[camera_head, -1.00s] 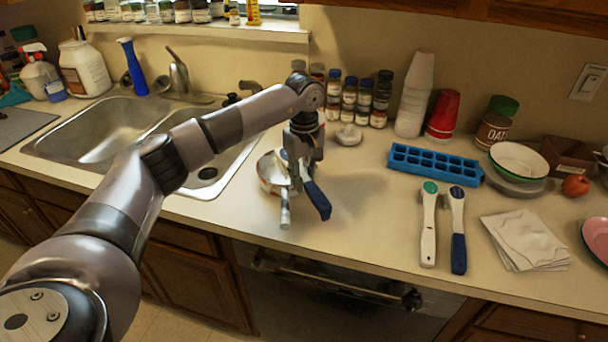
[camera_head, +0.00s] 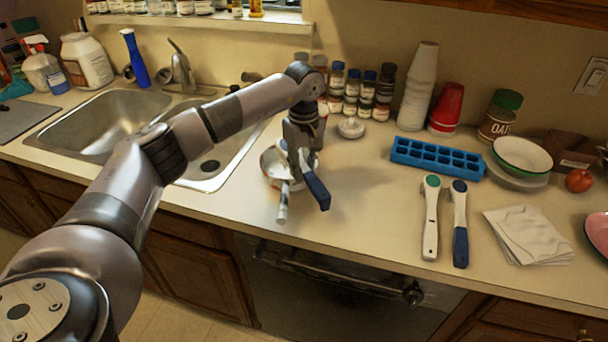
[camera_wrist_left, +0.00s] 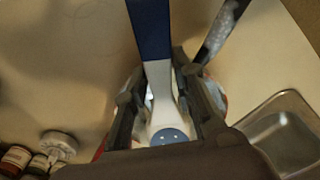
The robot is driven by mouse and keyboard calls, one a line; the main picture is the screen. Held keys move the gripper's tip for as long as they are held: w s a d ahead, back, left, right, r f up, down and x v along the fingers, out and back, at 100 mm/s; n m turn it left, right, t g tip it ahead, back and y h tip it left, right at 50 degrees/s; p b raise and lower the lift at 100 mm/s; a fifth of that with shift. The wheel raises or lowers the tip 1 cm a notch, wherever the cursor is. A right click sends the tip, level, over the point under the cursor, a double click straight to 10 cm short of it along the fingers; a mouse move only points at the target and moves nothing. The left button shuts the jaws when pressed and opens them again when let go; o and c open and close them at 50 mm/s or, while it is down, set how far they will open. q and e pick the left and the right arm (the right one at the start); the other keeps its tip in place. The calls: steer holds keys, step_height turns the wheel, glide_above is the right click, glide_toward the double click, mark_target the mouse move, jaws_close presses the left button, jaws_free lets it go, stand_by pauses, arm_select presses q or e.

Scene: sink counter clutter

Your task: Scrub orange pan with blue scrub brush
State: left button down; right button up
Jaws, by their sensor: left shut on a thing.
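My left gripper (camera_head: 301,170) is shut on the blue scrub brush (camera_head: 317,190) and holds it over the pan. The brush has a blue handle, which sticks out toward the front right. The left wrist view shows its blue handle (camera_wrist_left: 149,28), white neck and round blue spot between the fingers. The pan (camera_head: 270,163) sits on the counter beside the sink, its pale inside partly hidden by the gripper. Its speckled handle (camera_head: 283,205) points to the counter's front edge. I cannot tell whether the bristles touch the pan. My right gripper is not in view.
The sink (camera_head: 110,125) lies left of the pan. Two more brushes, one with a green spot (camera_head: 431,220) and one blue-handled (camera_head: 460,235), lie to the right. A blue ice tray (camera_head: 438,157), bottles and cups stand behind.

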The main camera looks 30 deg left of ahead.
mark_target(309, 176)
arm_select(q)
steer(key=shift+w+a, duration=0.2)
steer(key=shift+w, duration=0.1)
steer(key=shift+s+d+r+p, duration=0.15)
steer(key=shift+s+d+p, duration=0.15)
steer(key=shift+s+d, duration=1.3)
steer(key=shift+d, duration=0.1)
steer(key=shift+r, duration=0.1)
steer(key=shift+r+p, duration=1.85)
steer(key=shift+r, duration=1.1)
steer(key=shift+r+p, duration=0.9)
steer(key=shift+r, duration=0.65)
steer(key=shift+f, duration=0.15)
